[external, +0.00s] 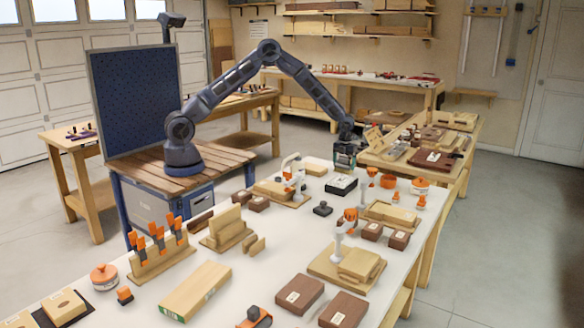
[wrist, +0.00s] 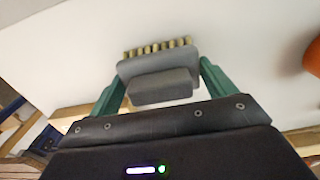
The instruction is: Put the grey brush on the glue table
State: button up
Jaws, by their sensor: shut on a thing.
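My gripper (external: 345,155) hangs at the end of the outstretched arm, above the far part of the long white-topped table (external: 245,285). In the wrist view its two green fingers (wrist: 160,72) stand on either side of the grey brush (wrist: 160,87) and are shut on it. The brush has a grey block body and a row of tan bristle tufts along its far edge. In the external view I cannot make out the brush at the gripper. The white table carries orange-lidded pots, clamps and wooden pieces; I cannot tell for sure that it is the glue table.
A black-and-white box (external: 341,186) and a small dark object (external: 322,209) lie on the white table near my gripper. An orange pot (external: 388,181) stands to the right. A wooden bench (external: 400,155) with boxes is behind. Bare white surface shows around the dark object.

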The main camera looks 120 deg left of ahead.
aim_at(344, 159)
jog(key=shift+f, duration=0.1)
jog(key=o, duration=0.9)
jog(key=shift+o, duration=0.2)
notch_tip(344, 159, up, 12)
jog(key=shift+r, duration=0.2)
